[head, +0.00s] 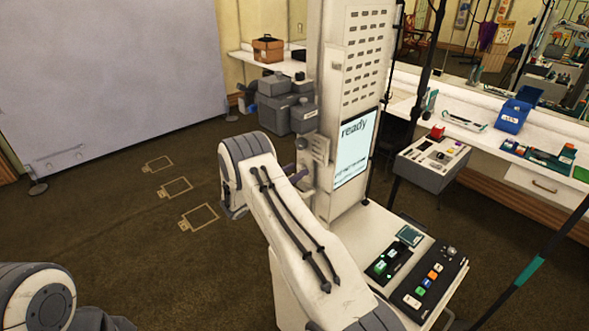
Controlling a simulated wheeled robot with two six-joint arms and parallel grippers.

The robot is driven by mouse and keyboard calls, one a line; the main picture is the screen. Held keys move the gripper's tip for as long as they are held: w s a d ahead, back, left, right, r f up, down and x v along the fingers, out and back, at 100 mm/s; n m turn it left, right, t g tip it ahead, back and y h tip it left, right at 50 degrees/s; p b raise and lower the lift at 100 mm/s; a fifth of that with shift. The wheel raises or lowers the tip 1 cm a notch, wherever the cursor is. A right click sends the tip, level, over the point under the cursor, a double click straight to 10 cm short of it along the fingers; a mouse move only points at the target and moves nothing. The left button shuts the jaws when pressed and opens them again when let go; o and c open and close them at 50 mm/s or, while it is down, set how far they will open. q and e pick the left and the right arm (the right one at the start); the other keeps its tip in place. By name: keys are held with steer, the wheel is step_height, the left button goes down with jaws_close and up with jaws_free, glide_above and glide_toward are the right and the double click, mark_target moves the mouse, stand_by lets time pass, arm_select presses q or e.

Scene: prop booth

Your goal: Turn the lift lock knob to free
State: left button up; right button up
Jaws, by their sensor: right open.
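A tall white column (336,40) stands in the middle of the head view, with a lit screen (353,147) reading "ready". A small grey fitting (318,149) sits low on the column's left face. My right arm comes up from the bottom and bends in front of the column. My right gripper (301,178) is open beside the column's left face, mostly hidden behind my arm. A small purple part shows next to it; I cannot tell whether they touch. I cannot make out the lock knob or its setting clearly. My left gripper is out of view.
A panel with coloured buttons (430,284) and a small dark box (388,265) sit on the column's white base. A grey console (432,163) stands to the right, before a white counter. Floor markings (198,216) lie on clear carpet at left.

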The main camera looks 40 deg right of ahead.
jaws_close()
steer(key=shift+n+b, duration=0.3)
steer(key=shift+n, duration=0.1)
steer(key=n+b, duration=0.1)
steer(key=n, duration=0.2)
steer(key=shift+f, duration=0.1)
steer(key=n, duration=0.3)
steer(key=shift+w+n+b, duration=0.1)
steer(key=shift+n+b, duration=0.2)
steer(key=shift+b, duration=0.1)
steer(key=n, duration=1)
steer(key=shift+w+p, duration=0.1)
steer(key=shift+p, duration=0.3)
steer(key=shift+n, duration=0.3)
